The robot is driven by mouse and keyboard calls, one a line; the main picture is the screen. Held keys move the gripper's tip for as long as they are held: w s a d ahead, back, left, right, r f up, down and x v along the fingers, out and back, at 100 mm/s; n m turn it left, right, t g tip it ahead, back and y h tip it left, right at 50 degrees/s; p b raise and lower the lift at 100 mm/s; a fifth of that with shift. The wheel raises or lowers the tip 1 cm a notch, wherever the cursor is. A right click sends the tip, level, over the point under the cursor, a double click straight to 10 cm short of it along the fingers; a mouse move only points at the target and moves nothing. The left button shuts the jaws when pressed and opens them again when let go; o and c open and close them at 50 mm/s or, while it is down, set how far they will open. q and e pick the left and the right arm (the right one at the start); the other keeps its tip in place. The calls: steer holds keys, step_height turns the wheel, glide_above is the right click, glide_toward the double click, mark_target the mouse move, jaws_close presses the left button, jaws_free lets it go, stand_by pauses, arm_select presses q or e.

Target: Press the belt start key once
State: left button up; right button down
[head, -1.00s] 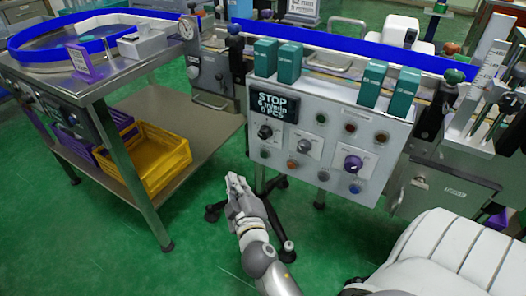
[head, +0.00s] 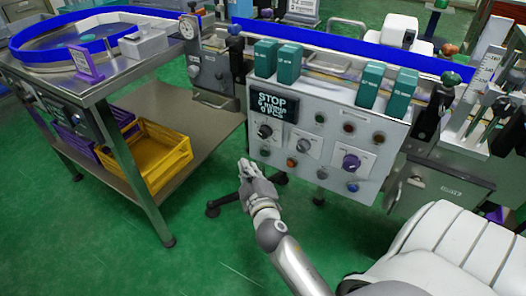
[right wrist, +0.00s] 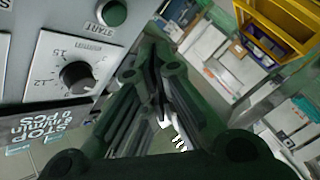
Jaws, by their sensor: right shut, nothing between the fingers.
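The belt start key is a green round button (right wrist: 113,12) labelled START in the right wrist view, at the top edge beside a black dial (right wrist: 75,77). In the head view the key (head: 265,154) is at the lower left of the light grey control panel (head: 335,162), below the left dial. My right gripper (head: 244,164) is shut and empty, just left of the panel's lower left corner. In the right wrist view its dark fingers (right wrist: 158,72) are together, to the right of the key and apart from it in the picture. My left gripper is not in view.
A display (head: 273,105) reading STOP is on the panel, with other dials and buttons. Green boxes (head: 289,63) stand along its top. A steel table (head: 125,80) with a yellow crate (head: 158,160) on its lower shelf is at left. Green floor is open in front.

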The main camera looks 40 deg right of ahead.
mark_target(264, 153)
steer(key=shift+w+d, duration=0.3)
steer(key=shift+d, duration=0.5)
steer(key=shift+w+d, duration=0.3)
steer(key=shift+d, duration=0.45)
steer(key=shift+w+d+p, duration=0.2)
steer(key=shift+d+p, duration=0.1)
steer(key=shift+d, duration=0.1)
